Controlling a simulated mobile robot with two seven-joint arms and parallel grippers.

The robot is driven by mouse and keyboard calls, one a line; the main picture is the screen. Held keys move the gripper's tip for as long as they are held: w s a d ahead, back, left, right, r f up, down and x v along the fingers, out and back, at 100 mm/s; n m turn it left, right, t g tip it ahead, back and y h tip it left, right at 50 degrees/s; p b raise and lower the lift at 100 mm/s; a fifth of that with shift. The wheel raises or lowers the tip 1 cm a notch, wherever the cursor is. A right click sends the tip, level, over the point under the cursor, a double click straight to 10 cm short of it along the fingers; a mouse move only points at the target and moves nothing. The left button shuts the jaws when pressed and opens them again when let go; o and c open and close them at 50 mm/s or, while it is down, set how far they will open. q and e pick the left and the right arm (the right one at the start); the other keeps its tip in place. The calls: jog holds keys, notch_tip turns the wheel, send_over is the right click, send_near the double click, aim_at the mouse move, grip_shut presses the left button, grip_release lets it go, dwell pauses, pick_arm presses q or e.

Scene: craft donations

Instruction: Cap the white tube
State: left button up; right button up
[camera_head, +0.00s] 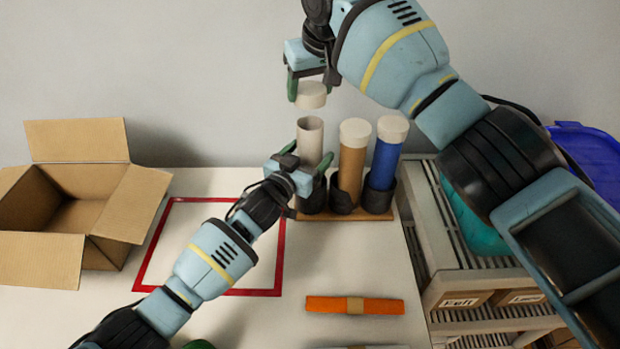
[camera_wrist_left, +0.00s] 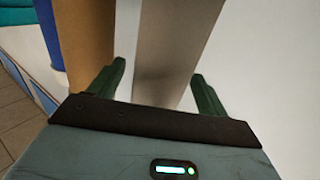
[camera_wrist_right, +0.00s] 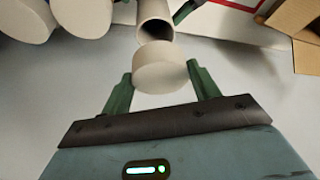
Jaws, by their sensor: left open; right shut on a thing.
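The white tube (camera_head: 310,140) stands upright with its top end open, in the leftmost dark holder of the rack (camera_head: 385,214). My left gripper (camera_head: 305,163) is open, with its fingers on either side of the tube; in the left wrist view the tube (camera_wrist_left: 160,60) passes between them. My right gripper (camera_head: 311,84) is shut on the white cap (camera_head: 311,97). It holds the cap above the tube's mouth, with a gap between. The right wrist view shows the cap (camera_wrist_right: 160,70) between the fingertips and the tube's open mouth (camera_wrist_right: 155,30) beyond it.
A brown tube (camera_head: 350,172) and a blue tube (camera_head: 384,165), both white-capped, stand close to the right. An open cardboard box (camera_head: 62,259) is at left, beside a red outlined square (camera_head: 217,292). An orange roll (camera_head: 330,305) lies in front. Shelving (camera_head: 432,235) stands at right.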

aim_at(311, 121)
pick_arm(q)
jog(key=c, duration=1.5)
pick_arm(e)
jog(key=shift+f, duration=2.45)
jog(key=shift+f, duration=0.1)
jog(key=shift+f, duration=0.85)
jog(key=shift+f, duration=0.6)
jog(key=o, duration=1)
